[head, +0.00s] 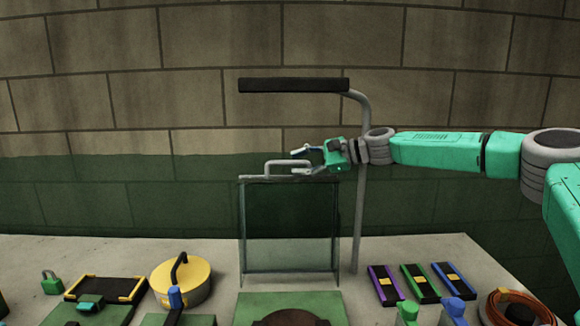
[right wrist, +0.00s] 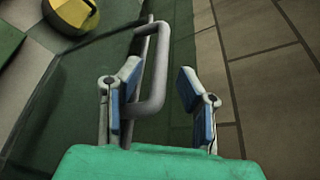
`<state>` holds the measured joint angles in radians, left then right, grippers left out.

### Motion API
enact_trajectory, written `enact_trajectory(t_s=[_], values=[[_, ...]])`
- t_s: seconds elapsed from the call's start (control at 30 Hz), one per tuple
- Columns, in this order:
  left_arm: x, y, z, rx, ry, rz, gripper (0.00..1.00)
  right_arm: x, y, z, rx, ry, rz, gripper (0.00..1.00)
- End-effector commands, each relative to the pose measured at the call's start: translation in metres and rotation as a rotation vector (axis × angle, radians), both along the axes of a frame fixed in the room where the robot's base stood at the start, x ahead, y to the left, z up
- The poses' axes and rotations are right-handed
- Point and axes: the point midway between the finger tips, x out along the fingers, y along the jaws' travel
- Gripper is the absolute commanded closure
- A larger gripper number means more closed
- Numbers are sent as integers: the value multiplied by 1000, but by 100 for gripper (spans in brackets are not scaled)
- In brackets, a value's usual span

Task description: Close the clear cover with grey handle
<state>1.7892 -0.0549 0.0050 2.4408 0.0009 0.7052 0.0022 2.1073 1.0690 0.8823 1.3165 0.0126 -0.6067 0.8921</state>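The clear cover (head: 289,232) stands upright on the table, its grey handle (head: 268,165) along the top edge. My right gripper (head: 301,162) is at the right end of the handle, coming in from the right. In the right wrist view, its blue-padded fingers are apart, with the handle (right wrist: 159,65) showing between them, closer to the left finger. A gap is visible to the right finger; I cannot tell whether the left finger touches the handle. My left gripper is not in view.
A green block (head: 250,308) with a dark round part lies in front of the cover. A grey post with a black bar (head: 293,85) rises behind. A yellow lidded pot (head: 190,283) stands left; several coloured strips (head: 420,283) and an orange coil (head: 516,303) lie right.

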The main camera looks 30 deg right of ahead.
Motion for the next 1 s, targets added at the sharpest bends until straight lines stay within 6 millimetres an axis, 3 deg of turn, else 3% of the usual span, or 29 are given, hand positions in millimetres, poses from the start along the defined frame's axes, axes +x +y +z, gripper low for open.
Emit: enact_trajectory(t_s=[0.2,0.53,0.57,0.63,1.0], values=[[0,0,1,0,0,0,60,16,18,-5,-4,0,2,68],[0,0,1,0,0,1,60,18,15,-8,1,0,2,68],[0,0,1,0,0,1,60,18,15,-8,1,0,2,75],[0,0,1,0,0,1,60,18,15,-8,1,0,2,99],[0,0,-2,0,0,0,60,14,17,-6,-13,-19,0,100]])
